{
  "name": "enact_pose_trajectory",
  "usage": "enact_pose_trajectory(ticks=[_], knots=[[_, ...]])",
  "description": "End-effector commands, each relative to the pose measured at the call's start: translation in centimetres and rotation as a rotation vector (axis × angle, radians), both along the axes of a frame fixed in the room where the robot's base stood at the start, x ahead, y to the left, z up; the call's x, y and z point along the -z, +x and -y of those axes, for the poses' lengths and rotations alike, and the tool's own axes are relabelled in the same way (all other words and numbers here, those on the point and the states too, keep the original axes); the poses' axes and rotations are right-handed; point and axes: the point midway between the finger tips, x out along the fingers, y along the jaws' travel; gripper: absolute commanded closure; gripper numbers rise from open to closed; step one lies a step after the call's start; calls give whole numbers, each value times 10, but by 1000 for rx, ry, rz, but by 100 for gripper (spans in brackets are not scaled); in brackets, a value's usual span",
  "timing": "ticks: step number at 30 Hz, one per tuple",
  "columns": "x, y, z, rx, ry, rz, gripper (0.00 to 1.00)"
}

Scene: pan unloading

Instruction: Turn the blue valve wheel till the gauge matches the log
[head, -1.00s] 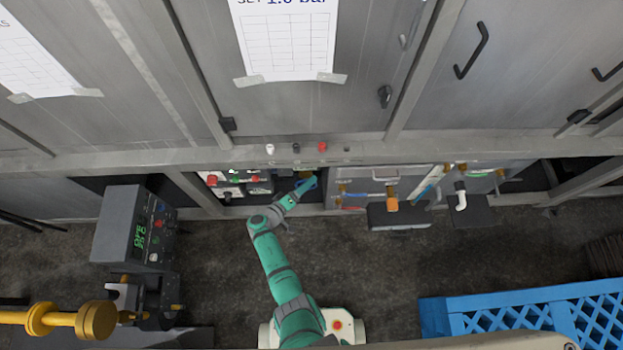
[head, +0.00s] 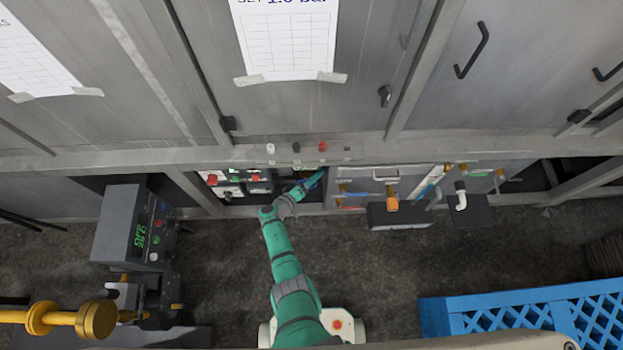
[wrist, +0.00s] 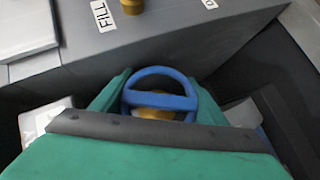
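The blue valve wheel (wrist: 160,103) shows in the wrist view, its crossbar running sideways over a brass hub. My gripper (wrist: 160,98) has one green finger on each side of the rim; both look very close, but I cannot tell whether they press on it. In the head view my gripper (head: 306,187) reaches into the low opening under the cabinets, at the blue wheel (head: 316,179), which is partly hidden. A taped log sheet (head: 288,45) hangs above, its cut-off top line reading "SET 1.0 bar". I cannot make out a pressure gauge.
Orange-handled (head: 392,199) and white-handled fittings stand right of the wheel. A panel with red and green buttons (head: 236,182) is to its left. A grey box with a green display (head: 139,236) stands left, a blue crate (head: 500,310) lower right. A grey "FILL" block (wrist: 110,45) lies beyond the wheel.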

Motion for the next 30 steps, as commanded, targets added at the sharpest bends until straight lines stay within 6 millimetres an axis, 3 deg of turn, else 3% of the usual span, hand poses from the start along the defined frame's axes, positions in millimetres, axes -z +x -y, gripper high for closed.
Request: enact_pose_trajectory(ticks=[8,30], knots=[[1,-1,0,0,46,-1,55],[9,-1,-10,-1,513,1,55]])
